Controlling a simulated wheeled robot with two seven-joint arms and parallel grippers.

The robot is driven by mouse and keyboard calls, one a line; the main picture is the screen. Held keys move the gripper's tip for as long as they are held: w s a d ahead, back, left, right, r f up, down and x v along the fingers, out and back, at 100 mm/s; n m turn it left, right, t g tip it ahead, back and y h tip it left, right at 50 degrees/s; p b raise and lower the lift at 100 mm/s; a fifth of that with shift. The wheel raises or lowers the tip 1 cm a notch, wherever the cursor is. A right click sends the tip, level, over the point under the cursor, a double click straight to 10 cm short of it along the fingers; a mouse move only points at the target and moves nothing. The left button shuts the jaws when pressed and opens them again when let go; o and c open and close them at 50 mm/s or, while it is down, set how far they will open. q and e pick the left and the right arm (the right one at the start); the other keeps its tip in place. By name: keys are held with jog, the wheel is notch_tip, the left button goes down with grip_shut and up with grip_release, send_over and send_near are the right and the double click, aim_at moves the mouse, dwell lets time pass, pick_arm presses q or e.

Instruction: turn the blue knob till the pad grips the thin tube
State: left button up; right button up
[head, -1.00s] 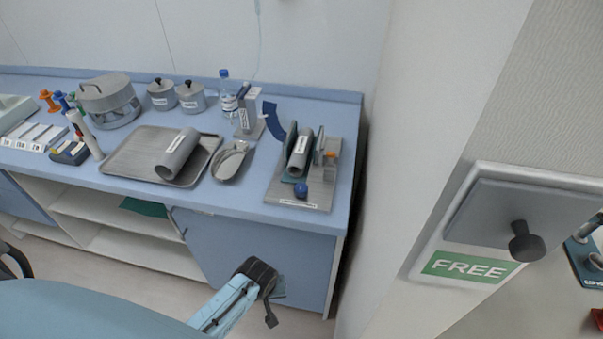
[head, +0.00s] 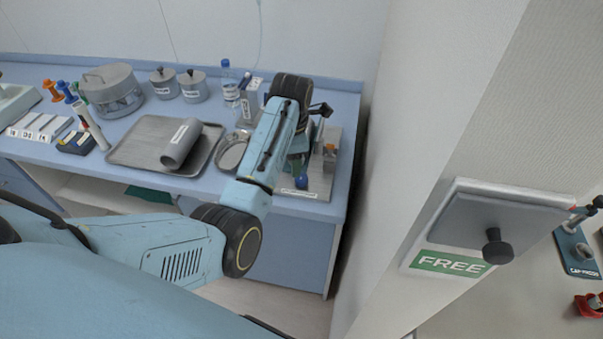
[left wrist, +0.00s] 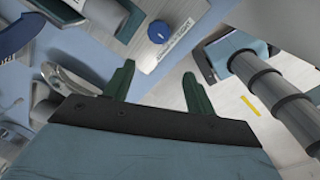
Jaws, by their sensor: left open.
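The blue knob (head: 301,182) is at the front of a grey fixture (head: 322,186) at the counter's right end. The knob also shows in the left wrist view (left wrist: 160,32), beyond my fingertips. My left gripper (head: 298,164) hangs over the fixture, close to the knob and partly hidden by my arm. In the left wrist view its two green fingers (left wrist: 158,80) are apart with nothing between them. A grey tube (left wrist: 97,12) lies in the fixture at the top of that view; my arm hides it in the head view. I cannot tell whether the pad touches it. My right gripper is out of view.
A bottle (head: 229,83) and lidded pots stand behind. A wall (head: 385,150) rises close to the right.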

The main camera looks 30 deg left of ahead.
aim_at(301, 177)
pick_arm(q)
notch_tip(301, 177, up, 4)
jog(key=w+d+n, duration=0.1)
jog(key=w+n, duration=0.2)
jog(key=shift+n, duration=0.3)
notch_tip(301, 177, down, 13)
jog(key=shift+s+f+b, duration=0.1)
jog(key=shift+s+b, duration=0.05)
jog(key=shift+b, duration=0.4)
jog(key=c, duration=1)
